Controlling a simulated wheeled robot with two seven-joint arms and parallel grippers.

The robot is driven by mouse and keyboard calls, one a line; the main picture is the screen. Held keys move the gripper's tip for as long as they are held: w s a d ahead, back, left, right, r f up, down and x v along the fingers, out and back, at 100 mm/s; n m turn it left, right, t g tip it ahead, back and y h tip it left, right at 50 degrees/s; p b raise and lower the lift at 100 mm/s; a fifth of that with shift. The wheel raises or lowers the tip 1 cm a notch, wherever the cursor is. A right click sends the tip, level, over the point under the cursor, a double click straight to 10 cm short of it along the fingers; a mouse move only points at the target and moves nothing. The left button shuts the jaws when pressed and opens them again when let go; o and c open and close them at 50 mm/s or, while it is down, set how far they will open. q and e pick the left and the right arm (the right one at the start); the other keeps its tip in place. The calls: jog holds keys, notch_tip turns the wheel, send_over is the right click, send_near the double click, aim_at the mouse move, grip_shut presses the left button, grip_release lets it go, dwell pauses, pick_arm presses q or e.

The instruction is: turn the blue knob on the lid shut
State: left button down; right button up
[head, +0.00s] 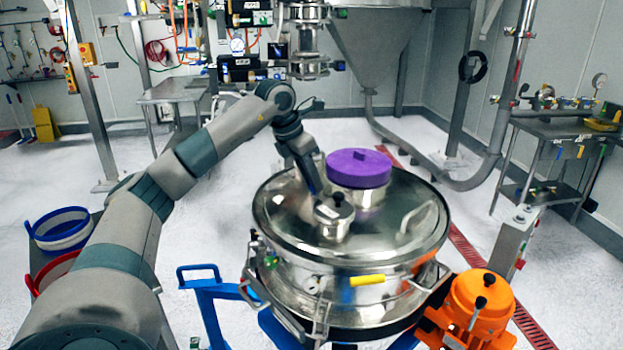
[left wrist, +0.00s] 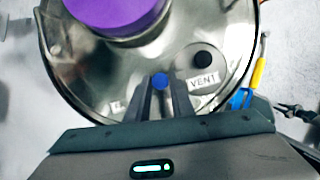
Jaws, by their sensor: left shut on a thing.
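The steel lid (head: 395,232) covers the round sifter drum and also shows in the left wrist view (left wrist: 85,72). The small blue knob (left wrist: 160,81) sits on the lid, between the fingertips of my left gripper (left wrist: 159,88). The gripper is shut on the knob. In the head view my left gripper (head: 317,188) reaches down to the lid from the back left, and the knob is hidden there. I cannot tell which way the knob is turned. My right gripper is in neither view.
A purple cap (head: 358,167) stands on the lid behind my gripper. A black-knobbed vent cap (head: 334,214), labelled VENT in the left wrist view (left wrist: 203,80), is close beside the blue knob. An orange motor (head: 480,300) stands at the drum's right. A yellow handle (head: 367,281) is at the front.

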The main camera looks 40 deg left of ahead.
pick_arm(q)
jog(key=c, duration=1.6)
grip_release()
jog(key=shift+o, duration=0.2)
jog(key=shift+r, duration=0.1)
jog(key=shift+s+a+r, duration=0.1)
jog(key=shift+s+r, duration=0.05)
jog(key=shift+r, duration=0.25)
jog(key=b+v, duration=0.2)
jog(key=v, duration=1.4)
jog(key=shift+s, duration=0.2)
